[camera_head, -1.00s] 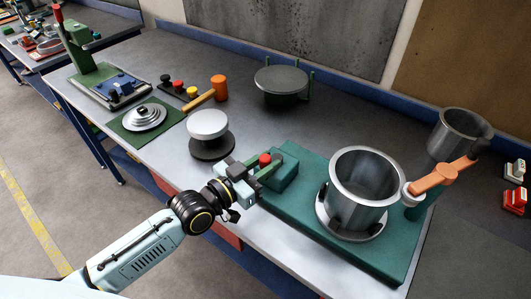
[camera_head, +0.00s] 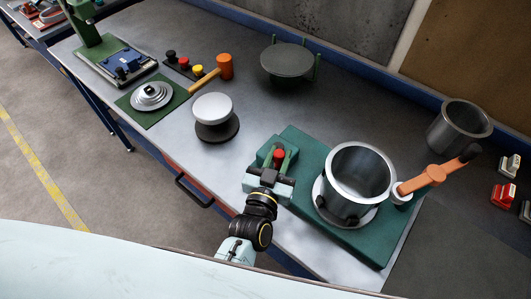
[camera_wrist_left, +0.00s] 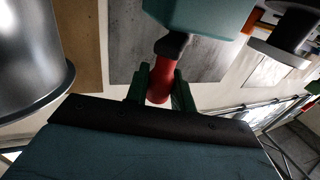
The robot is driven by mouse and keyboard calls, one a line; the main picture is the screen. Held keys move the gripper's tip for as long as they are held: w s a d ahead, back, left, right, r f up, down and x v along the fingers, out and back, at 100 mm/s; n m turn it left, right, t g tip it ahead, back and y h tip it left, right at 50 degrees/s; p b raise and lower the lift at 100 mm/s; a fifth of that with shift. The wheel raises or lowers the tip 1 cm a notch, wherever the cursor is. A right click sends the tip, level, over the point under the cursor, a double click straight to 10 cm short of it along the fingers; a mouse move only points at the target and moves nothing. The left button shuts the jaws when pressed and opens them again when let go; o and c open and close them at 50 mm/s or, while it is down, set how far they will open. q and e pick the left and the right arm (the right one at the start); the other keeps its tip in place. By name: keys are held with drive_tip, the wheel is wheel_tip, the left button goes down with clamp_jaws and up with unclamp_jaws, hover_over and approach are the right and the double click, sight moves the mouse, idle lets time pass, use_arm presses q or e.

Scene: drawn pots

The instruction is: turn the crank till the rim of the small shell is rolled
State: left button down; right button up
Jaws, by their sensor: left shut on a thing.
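My left gripper (camera_head: 279,162) is shut on the red knob (camera_head: 279,153) of the crank, at the left end of the teal machine base. In the left wrist view the red crank grip (camera_wrist_left: 158,84) sits between the two green fingers (camera_wrist_left: 159,92). A grey metal shell (camera_head: 346,204) stands upright on the machine's round seat, held by dark clamps. Its rim (camera_head: 337,158) is bright and broad. The orange roller arm (camera_head: 424,180) reaches to the shell's right side, close below the rim. My right gripper is not in view.
A second open metal shell (camera_head: 458,128) stands behind the machine at the right. A white disc on a dark stand (camera_head: 213,108), a dark round table (camera_head: 287,62) and an orange-headed mallet (camera_head: 224,66) stand left and behind. Red and white blocks (camera_head: 503,194) lie at the far right.

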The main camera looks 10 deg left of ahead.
use_arm(q)
drive_tip(key=shift+d+n+y, duration=0.15)
drive_tip(key=shift+n+y, duration=0.15)
drive_tip(key=shift+y, duration=0.2)
drive_tip(key=c, duration=1.2)
unclamp_jaws()
